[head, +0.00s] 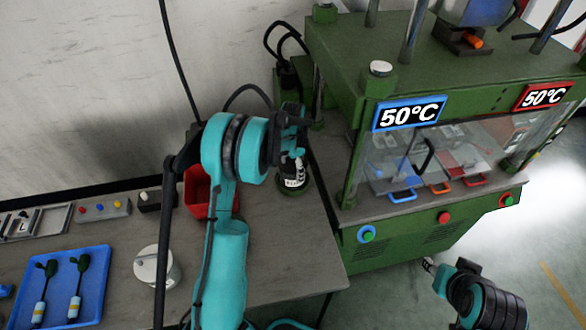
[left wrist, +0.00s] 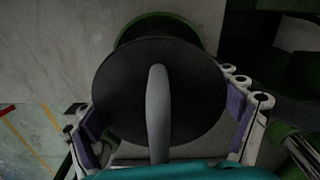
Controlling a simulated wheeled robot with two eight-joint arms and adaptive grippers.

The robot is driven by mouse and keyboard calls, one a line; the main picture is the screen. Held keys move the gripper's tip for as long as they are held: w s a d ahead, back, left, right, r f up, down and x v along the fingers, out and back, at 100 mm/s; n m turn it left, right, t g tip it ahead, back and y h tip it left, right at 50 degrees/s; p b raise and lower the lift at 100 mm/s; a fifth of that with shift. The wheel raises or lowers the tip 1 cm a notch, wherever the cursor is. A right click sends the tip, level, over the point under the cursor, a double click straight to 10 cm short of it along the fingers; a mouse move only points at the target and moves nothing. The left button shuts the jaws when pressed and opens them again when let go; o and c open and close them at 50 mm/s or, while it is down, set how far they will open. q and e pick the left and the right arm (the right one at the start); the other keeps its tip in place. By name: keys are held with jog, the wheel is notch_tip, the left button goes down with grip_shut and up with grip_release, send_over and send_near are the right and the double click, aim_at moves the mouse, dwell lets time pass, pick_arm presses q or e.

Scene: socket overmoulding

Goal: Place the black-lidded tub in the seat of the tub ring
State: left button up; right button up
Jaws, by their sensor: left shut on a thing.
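The black-lidded tub (head: 292,176) is upright beyond my left gripper in the head view, its label partly hidden by the gripper. Its round black lid with a grey handle (left wrist: 158,105) fills the middle of the left wrist view. My left gripper (head: 291,140) is shut on the tub; its fingers stand on both sides of the lid in the wrist view. The green tub ring (head: 304,188) is around or just under the tub's base. Its rim (left wrist: 150,22) shows past the lid. I cannot tell whether the tub touches the seat. My right gripper (head: 432,267) is small, off the table, its jaws unclear.
The green press (head: 400,255) with clear guards stands right of the table (head: 270,260). A red bin (head: 197,195), a white lidded pot (head: 158,270) and a blue tray (head: 92,262) stand left. Cables hang behind the ring.

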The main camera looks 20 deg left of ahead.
pick_arm(q)
jog(key=o, duration=1.4)
jog(key=shift+f, duration=0.15)
jog(key=shift+o, duration=0.2)
jog(key=shift+r, duration=0.5)
notch_tip(320, 180, up, 12)
jog(key=p, duration=0.3)
jog(key=shift+s+d+f, duration=0.1)
jog(key=shift+f, duration=0.15)
jog(key=s+d+r+n+t, duration=0.35)
jog(key=s+d+r, duration=0.35)
jog(key=s+r, duration=0.45)
jog(key=s+d+f+n+t, duration=0.1)
jog(key=s+d+n+t, duration=0.1)
jog(key=s, duration=0.5)
jog(key=s+d+f+n+t, duration=0.1)
jog(key=s+d+n, duration=0.1)
jog(key=s, duration=0.5)
jog(key=shift+s+d+f+n+t, duration=0.25)
jog(key=shift+f+n+t, duration=0.1)
jog(key=shift+n, duration=0.1)
